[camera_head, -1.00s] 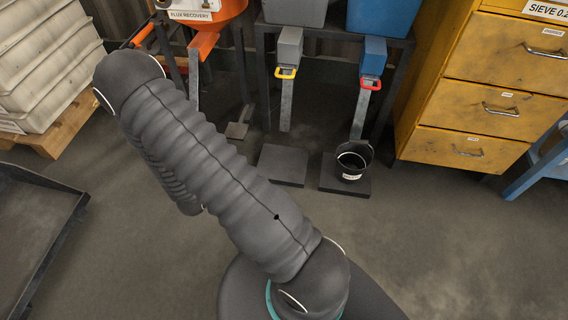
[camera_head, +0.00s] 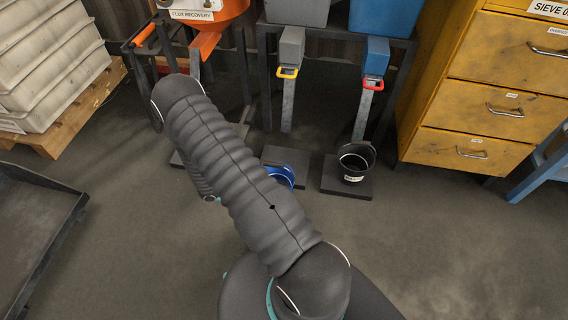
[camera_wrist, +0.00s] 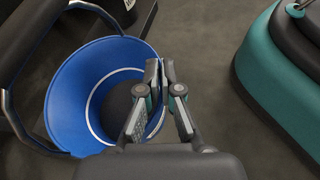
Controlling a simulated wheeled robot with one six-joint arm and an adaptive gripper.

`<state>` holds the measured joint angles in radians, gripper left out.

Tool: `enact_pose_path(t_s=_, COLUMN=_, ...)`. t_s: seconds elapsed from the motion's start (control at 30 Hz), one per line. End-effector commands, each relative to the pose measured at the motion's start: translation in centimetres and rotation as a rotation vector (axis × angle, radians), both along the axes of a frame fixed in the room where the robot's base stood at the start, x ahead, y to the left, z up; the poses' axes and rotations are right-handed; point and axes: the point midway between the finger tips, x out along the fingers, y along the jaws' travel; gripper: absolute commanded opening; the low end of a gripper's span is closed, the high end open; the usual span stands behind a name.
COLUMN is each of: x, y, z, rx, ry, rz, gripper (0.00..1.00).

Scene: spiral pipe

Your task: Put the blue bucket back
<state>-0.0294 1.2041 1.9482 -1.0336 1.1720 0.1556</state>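The blue bucket (camera_head: 283,176) shows partly behind my arm in the head view, at the near side of the left dark floor pad (camera_head: 287,158). In the wrist view the blue bucket (camera_wrist: 75,88) is seen from above, with its round opening facing the camera. My gripper (camera_wrist: 160,72) is at the bucket's right rim, its two fingers closed together with the rim between them. My arm hides the gripper in the head view. I cannot tell whether the bucket touches the pad or floor.
A black bucket (camera_head: 353,170) stands on the right floor pad (camera_head: 340,190), close to the blue one. Grey and blue hoppers with chutes hang above. Yellow drawers (camera_head: 480,110) stand at right, an orange hopper (camera_head: 213,12) at back left. The front floor is clear.

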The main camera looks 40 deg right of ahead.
Motion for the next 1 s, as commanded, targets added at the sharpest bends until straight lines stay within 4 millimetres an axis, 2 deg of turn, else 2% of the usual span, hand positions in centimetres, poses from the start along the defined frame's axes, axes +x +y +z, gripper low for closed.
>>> enact_pose_path(t_s=0.17, x=1.4, y=-1.9, z=0.0, rx=-0.002, ry=-0.005, rz=-0.015, gripper=0.0)
enact_pose_path(t_s=0.6, x=7.2, y=-8.5, z=0.0, rx=-0.003, ry=-0.005, rz=-0.011, gripper=0.0)
enact_pose_path(t_s=0.73, x=8.3, y=-9.8, z=0.0, rx=-0.003, ry=-0.003, rz=-0.011, gripper=0.0)
enact_pose_path(t_s=1.0, x=9.3, y=-11.0, z=0.0, rx=-0.003, ry=-0.003, rz=-0.009, gripper=0.0)
